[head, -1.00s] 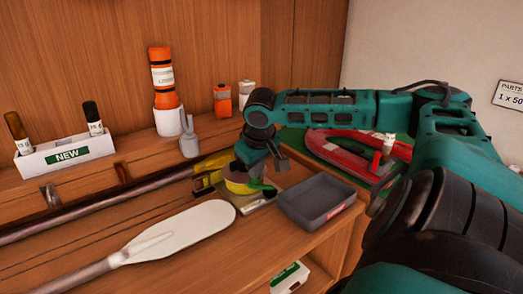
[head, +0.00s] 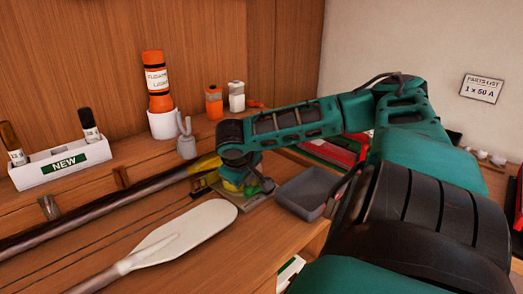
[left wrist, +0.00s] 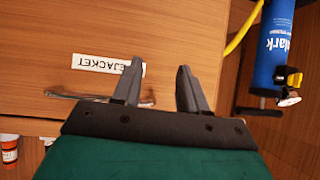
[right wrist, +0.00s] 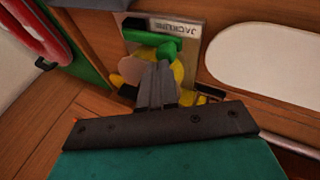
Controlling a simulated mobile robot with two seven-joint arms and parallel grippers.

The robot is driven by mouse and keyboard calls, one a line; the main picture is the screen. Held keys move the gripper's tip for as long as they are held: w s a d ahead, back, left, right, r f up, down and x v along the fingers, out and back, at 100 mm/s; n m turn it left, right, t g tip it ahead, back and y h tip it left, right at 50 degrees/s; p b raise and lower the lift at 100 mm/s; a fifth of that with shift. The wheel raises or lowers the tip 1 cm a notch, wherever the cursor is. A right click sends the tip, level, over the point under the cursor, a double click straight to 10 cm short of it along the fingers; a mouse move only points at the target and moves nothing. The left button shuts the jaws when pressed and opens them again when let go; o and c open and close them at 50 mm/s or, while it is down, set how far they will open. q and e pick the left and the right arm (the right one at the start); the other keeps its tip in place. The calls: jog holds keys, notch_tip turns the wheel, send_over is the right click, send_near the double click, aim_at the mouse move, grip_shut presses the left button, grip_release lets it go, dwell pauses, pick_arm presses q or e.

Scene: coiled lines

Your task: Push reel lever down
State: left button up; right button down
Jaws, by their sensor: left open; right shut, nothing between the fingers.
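The reel (right wrist: 178,72) is yellow with a green lever (right wrist: 165,47), on a metal plate (right wrist: 188,28) with a dark label in the right wrist view. My right gripper (right wrist: 158,68) is shut and empty. Its fingertips overlap the reel just below the lever in that view; I cannot tell whether they touch. In the head view the reel (head: 232,187) is mostly hidden behind my right wrist. My left gripper (left wrist: 158,72) is open and empty in front of a wooden front with a white label, away from the reel.
A white paddle (head: 185,235) lies in front, and a dark pole (head: 100,215) runs along the left. An orange canister (head: 158,85) stands behind. The left wrist view shows a blue cylinder (left wrist: 276,45).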

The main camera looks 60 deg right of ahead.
jog(key=shift+s+d+r, duration=0.1)
jog(key=shift+s+d, duration=0.1)
jog(key=shift+d, duration=0.05)
jog(key=shift+s+d+r+p, duration=0.15)
jog(key=shift+d+p, duration=0.3)
jog(key=shift+p, duration=0.35)
pick_arm(q)
jog(key=shift+s+r, duration=0.35)
jog(key=shift+r, duration=0.5)
pick_arm(e)
jog(key=shift+d, duration=0.2)
